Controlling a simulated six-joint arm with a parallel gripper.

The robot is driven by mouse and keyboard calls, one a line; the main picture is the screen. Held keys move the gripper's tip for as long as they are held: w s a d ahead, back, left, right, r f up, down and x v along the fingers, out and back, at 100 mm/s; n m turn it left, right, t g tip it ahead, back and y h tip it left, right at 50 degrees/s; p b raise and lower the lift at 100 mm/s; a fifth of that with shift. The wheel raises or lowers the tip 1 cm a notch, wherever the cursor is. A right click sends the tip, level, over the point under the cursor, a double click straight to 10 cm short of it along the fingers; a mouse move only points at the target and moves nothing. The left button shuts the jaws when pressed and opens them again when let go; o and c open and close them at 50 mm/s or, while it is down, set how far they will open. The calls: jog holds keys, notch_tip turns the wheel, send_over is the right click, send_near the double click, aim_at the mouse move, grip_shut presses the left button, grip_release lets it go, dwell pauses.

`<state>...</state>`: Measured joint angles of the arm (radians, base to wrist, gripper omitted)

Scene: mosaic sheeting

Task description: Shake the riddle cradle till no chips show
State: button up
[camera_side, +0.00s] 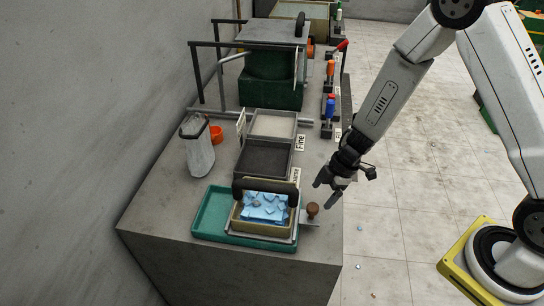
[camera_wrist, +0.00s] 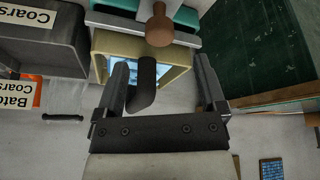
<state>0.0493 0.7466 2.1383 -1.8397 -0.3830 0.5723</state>
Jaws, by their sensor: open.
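The riddle cradle (camera_side: 237,222) is a tan frame with a black arched handle (camera_side: 265,188). Light blue chips (camera_side: 262,206) show inside it, piled unevenly. It sits over a green tray (camera_side: 206,222). A brown knob (camera_side: 312,209) stands on a metal plate at its right. My gripper (camera_side: 328,192) is open and empty, just right of the cradle and above the knob. In the wrist view the cradle frame (camera_wrist: 180,80), the handle (camera_wrist: 142,88) and the knob (camera_wrist: 159,24) appear beyond and between my open fingers (camera_wrist: 160,72). The handle partly hides the chips there.
A dark tray (camera_side: 264,160) and a pale tray (camera_side: 272,127), with a "Fine" label, lie behind the cradle. A white jug (camera_side: 198,152) and orange cup (camera_side: 216,134) stand at left. Dark green machinery (camera_side: 270,80) and coloured levers (camera_side: 330,105) are farther back. Small chips lie on the floor.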

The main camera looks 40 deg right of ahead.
aim_at(313, 207)
jog(key=shift+x, duration=3.25)
grip_shut()
